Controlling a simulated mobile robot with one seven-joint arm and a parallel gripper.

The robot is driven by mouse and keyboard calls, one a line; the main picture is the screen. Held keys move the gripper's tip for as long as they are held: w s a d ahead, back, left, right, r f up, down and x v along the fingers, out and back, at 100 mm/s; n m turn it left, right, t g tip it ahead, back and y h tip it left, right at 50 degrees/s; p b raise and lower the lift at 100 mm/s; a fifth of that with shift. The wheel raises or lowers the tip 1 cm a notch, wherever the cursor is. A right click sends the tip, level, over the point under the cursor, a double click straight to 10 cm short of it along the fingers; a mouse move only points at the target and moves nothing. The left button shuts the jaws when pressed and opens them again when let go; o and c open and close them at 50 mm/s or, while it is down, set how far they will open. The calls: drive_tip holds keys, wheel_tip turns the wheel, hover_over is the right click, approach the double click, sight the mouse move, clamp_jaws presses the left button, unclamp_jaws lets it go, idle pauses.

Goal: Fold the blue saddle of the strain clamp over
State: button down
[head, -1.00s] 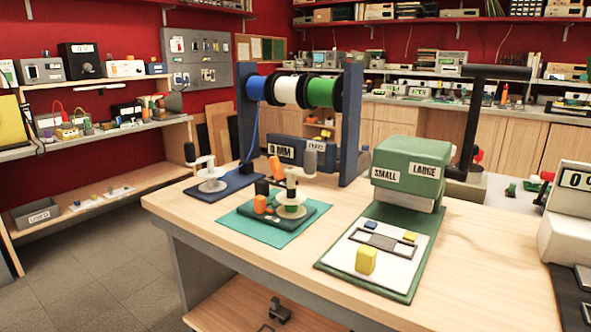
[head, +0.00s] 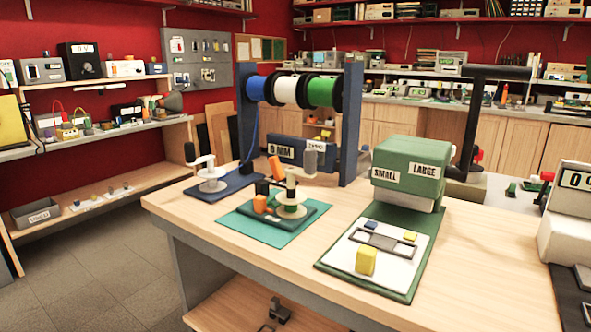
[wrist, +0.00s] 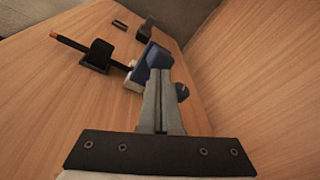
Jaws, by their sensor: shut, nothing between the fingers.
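In the wrist view my gripper (wrist: 159,76) is shut with nothing between its fingers. Its fingertips point at a blue piece (wrist: 157,56), which looks like the saddle of the strain clamp. The fingertips overlap its near part in the picture; I cannot tell whether they touch. A black cable with an orange end (wrist: 70,42) runs past a black block (wrist: 97,56) towards the clamp. The fingers hide part of the clamp. The head view does not show my gripper.
Wooden surfaces (wrist: 235,70) surround the clamp, with bare room on the left. A dark piece (wrist: 146,29) and a small dark frame (wrist: 119,25) lie beyond. In the head view, the bench (head: 210,240) carries spools, a green press (head: 410,165) and a crank fixture.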

drive_tip(key=shift+s+d+f+b, duration=0.25)
drive_tip(key=shift+d+f+b, duration=0.15)
drive_tip(key=shift+f+b, duration=0.35)
drive_tip(key=shift+d, duration=0.1)
drive_tip(key=shift+s, duration=0.15)
